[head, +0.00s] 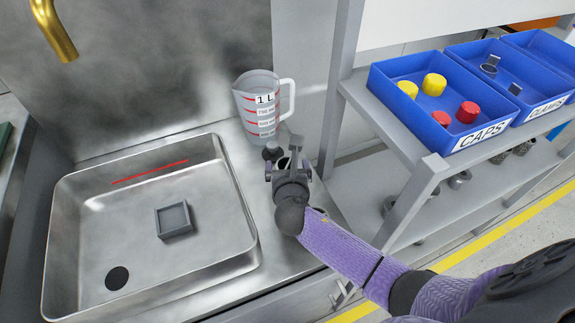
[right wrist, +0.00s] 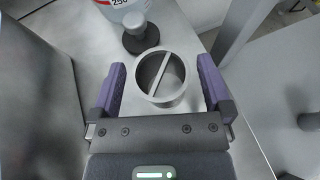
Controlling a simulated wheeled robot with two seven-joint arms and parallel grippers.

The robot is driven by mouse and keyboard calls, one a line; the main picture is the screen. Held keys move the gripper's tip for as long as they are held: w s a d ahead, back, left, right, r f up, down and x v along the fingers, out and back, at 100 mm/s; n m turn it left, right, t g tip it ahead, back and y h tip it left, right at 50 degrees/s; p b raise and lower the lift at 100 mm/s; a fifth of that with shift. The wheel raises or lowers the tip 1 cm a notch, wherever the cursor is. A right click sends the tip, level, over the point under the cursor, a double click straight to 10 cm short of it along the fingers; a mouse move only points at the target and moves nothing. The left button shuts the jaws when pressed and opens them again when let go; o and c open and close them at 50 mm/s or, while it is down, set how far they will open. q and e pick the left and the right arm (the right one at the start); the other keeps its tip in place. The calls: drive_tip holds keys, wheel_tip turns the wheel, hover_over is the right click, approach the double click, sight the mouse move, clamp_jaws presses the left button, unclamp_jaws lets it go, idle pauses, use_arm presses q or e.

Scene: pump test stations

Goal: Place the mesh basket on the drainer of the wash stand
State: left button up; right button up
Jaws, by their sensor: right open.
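A round, open metal vessel with a bar across its mouth, likely the mesh basket (right wrist: 157,92), is in the right wrist view; I cannot make out any mesh. In the head view the basket (head: 283,162) is mostly hidden by my gripper. My right gripper (right wrist: 160,65) is open, with one purple finger on each side of the basket and a visible gap at both sides. The basket appears to stand on the flat metal drainer (head: 238,161) of the wash stand, right of the sink. My left gripper is not in view.
A measuring jug (head: 262,110) and a small dark knobbed object (right wrist: 139,38) stand just behind the basket. The sink (head: 85,195) holds a grey square tray (head: 174,220). A shelf rack (head: 415,160) with blue bins (head: 430,100) is at the right.

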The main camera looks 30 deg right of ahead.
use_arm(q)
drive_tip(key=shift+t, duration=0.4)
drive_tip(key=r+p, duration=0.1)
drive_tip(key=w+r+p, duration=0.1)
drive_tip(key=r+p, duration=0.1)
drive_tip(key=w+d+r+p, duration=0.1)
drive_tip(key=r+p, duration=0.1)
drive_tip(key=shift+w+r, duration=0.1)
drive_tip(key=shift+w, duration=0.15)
use_arm(e)
drive_tip(key=v, duration=1.1)
drive_tip(key=shift+s+r, duration=0.25)
drive_tip(key=shift+s, duration=0.1)
drive_tip(key=shift+a, duration=0.1)
